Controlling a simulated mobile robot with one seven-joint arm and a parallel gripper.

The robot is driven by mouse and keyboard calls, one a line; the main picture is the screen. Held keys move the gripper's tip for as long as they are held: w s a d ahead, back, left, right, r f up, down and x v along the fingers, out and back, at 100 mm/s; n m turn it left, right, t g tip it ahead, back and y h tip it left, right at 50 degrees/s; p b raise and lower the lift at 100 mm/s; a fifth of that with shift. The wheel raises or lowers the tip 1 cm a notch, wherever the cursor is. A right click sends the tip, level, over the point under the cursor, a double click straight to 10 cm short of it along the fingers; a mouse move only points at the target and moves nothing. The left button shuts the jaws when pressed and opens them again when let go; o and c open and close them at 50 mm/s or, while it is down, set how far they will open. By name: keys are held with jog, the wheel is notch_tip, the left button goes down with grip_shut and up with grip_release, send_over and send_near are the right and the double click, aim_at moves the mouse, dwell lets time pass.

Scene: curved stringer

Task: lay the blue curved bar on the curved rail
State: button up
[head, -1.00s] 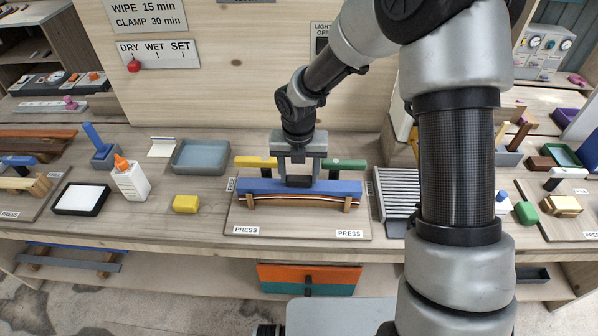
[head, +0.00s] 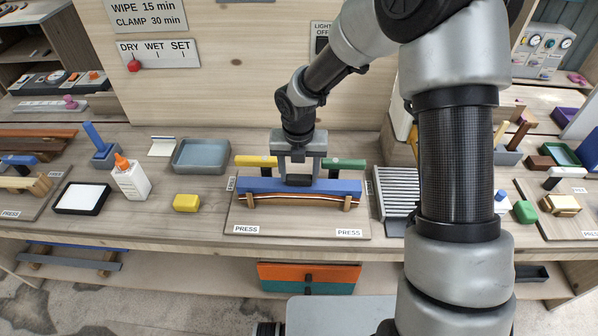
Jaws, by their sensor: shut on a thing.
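The blue curved bar (head: 335,187) lies level across the middle of the wooden press board (head: 300,224). My gripper (head: 298,181) is shut on the middle of the bar from above. The curved rail (head: 297,198), a thin bowed strip with dark and light layers, runs along the front just below the bar, between two small wooden posts (head: 347,203). The bar sits right at the rail's top edge; I cannot tell whether they touch. A yellow-topped clamp (head: 254,161) and a green-topped clamp (head: 345,164) stand behind the bar.
To the left are a yellow block (head: 186,202), a glue bottle (head: 130,178), a white pad (head: 82,198) and a grey tray (head: 201,157). A ribbed grey rack (head: 398,190) stands close on the right. The board's front strip is clear.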

jog(key=shift+f, duration=0.4)
jog(key=o, duration=2.2)
jog(key=shift+r, duration=0.15)
notch_tip(320, 180, up, 5)
jog(key=p, duration=0.4)
jog(key=shift+r+p, duration=0.1)
jog(key=shift+p, duration=0.2)
jog(key=shift+r, duration=1.3)
